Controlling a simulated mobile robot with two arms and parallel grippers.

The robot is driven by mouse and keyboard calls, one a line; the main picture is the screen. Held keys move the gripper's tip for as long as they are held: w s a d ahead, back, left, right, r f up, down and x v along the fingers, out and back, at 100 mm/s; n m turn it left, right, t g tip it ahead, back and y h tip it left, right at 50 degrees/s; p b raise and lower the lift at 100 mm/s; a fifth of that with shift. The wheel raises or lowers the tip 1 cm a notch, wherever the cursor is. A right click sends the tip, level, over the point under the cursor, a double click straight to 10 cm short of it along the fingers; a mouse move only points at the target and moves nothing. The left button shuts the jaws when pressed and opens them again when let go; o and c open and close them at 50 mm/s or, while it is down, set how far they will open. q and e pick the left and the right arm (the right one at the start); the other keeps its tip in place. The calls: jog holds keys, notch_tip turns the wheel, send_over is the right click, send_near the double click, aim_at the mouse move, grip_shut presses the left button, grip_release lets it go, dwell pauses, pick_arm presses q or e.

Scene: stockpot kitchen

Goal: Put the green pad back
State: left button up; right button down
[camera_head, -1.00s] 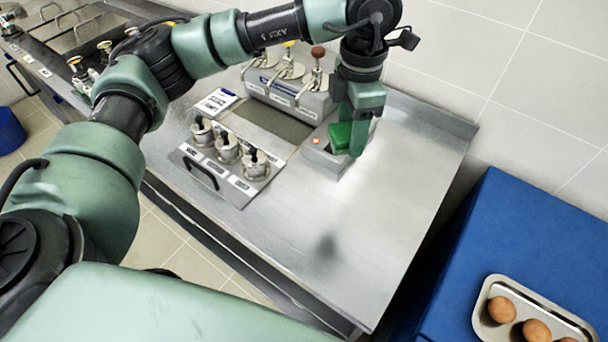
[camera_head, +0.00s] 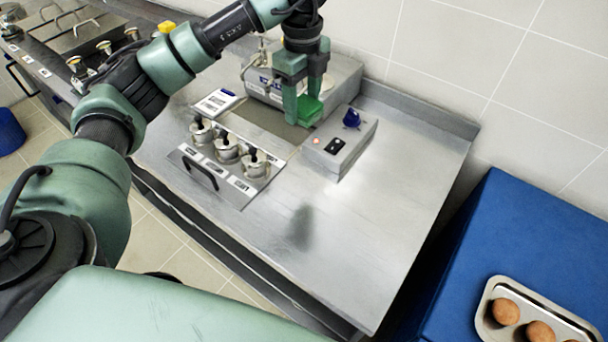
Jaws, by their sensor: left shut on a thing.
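The green pad (camera_head: 309,109) is a small bright green block in the head view. My left gripper (camera_head: 303,100) points down and is shut on it. The pad is over or just beside the right end of the dark grey panel (camera_head: 262,122) in the steel counter; I cannot tell whether it touches anything below. Part of the pad is hidden by a finger. My right gripper is not in view.
A grey control box (camera_head: 350,160) with a blue knob (camera_head: 352,118) stands just right of the pad. A steel unit (camera_head: 343,80) is behind the gripper. The steel counter (camera_head: 370,235) is bare at right front.

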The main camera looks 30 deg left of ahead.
pick_arm(q)
jog(key=shift+a+f+n, duration=0.15)
jog(key=shift+n, duration=0.15)
jog(key=p, duration=0.4)
send_over(302, 174)
notch_tip(302, 174, down, 15)
jog(key=shift+r, duration=0.2)
notch_tip(302, 174, down, 5)
jog(key=shift+r+p, duration=0.1)
jog(key=shift+p, duration=0.2)
jog(key=shift+f, duration=0.2)
jog(key=shift+f, duration=0.2)
jog(key=o, duration=0.9)
